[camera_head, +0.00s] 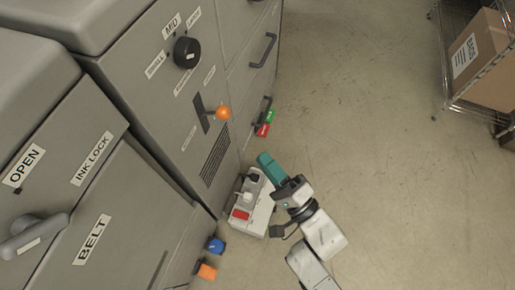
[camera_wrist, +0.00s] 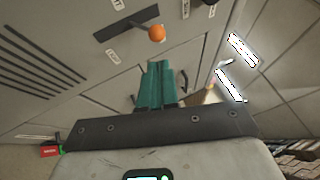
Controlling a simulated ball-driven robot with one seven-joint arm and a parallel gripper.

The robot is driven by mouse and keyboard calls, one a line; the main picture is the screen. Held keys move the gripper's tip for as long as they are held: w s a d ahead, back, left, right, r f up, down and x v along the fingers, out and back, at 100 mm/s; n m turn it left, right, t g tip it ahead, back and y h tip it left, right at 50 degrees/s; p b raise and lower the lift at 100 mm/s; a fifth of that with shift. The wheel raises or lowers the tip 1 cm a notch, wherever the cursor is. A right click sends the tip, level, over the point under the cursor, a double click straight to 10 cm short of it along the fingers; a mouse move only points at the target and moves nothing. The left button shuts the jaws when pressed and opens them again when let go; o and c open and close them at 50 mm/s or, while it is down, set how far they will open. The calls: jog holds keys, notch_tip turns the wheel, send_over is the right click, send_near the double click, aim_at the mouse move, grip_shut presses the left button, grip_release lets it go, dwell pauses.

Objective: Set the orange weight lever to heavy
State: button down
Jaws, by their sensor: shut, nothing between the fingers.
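The orange weight lever (camera_head: 222,113) is a ball knob on a dark slotted plate (camera_head: 201,113) on the grey machine front. In the wrist view my gripper's fingers (camera_wrist: 157,70) are shut together, empty, and show below the knob. The small labels by the slot are too small to read.
A black knob (camera_head: 187,52) sits above the lever. Green (camera_head: 268,117) and red (camera_head: 263,130) blocks are beside a dark handle. A light box with a red button (camera_head: 240,215) stands below my gripper. A wire rack with a carton (camera_head: 480,60) is at right. Open floor lies between.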

jog(key=shift+r+v, duration=0.15)
jog(key=shift+v, duration=0.8)
jog(key=shift+r+v, duration=0.1)
jog(key=shift+v, duration=0.85)
jog(key=w+d+f+n+g+h, duration=0.1)
jog(key=d+f+n+g+h, duration=0.1)
jog(key=d+f+h, duration=0.35)
jog(key=w+d+f+n+g+h, duration=0.2)
jog(key=d+f+g+h, duration=0.1)
jog(key=d+h, duration=0.4)
jog(key=s+d+f+n+g+h, duration=0.2)
jog(key=s+d+f+n+g, duration=0.15)
jog(key=s+d+g, duration=0.4)
jog(key=s+d+r+n+g+p, duration=0.1)
jog(key=s+r+n, duration=0.1)
jog(key=s, duration=0.3)
jog(key=s+d+r+n+g, duration=0.1)
jog(key=s+d+n+g, duration=0.1)
jog(key=s, duration=0.4)
notch_tip(320, 180, up, 12)
jog(key=p, duration=1.1)
jog(key=shift+p, duration=0.4)
jog(key=shift+w+a+f, duration=0.1)
jog(key=shift+a+f, duration=0.05)
